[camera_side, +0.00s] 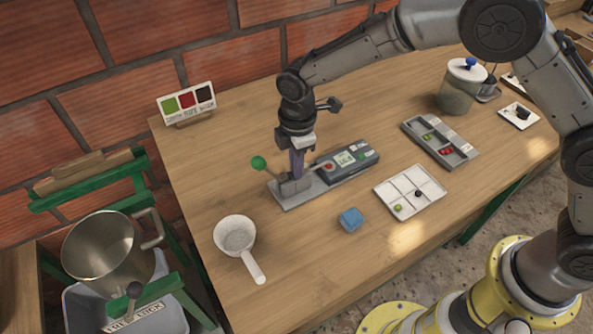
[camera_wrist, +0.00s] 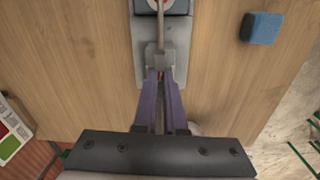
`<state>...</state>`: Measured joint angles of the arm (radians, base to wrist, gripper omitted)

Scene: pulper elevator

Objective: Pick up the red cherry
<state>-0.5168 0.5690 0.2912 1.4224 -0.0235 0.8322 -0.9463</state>
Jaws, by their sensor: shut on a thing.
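Red cherries (camera_side: 447,151) lie in a compartment of the dark grey sorting tray at the right of the table. My gripper (camera_side: 296,176) points down over the left end of a grey tabletop device (camera_side: 348,162), well left of that tray. In the wrist view, the purple fingers of my gripper (camera_wrist: 160,78) close together at a small grey block (camera_wrist: 160,56) with a rod on the device. No cherry shows between the fingers. A red spot (camera_side: 327,167) is on the device, too small to identify.
A green-knobbed lever (camera_side: 259,163) rises beside my gripper. A white strainer (camera_side: 236,235), blue sponge (camera_side: 351,219) and white sectioned tray (camera_side: 429,188) with small beans stand in front. A lidded jar (camera_side: 462,90) is at the back right.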

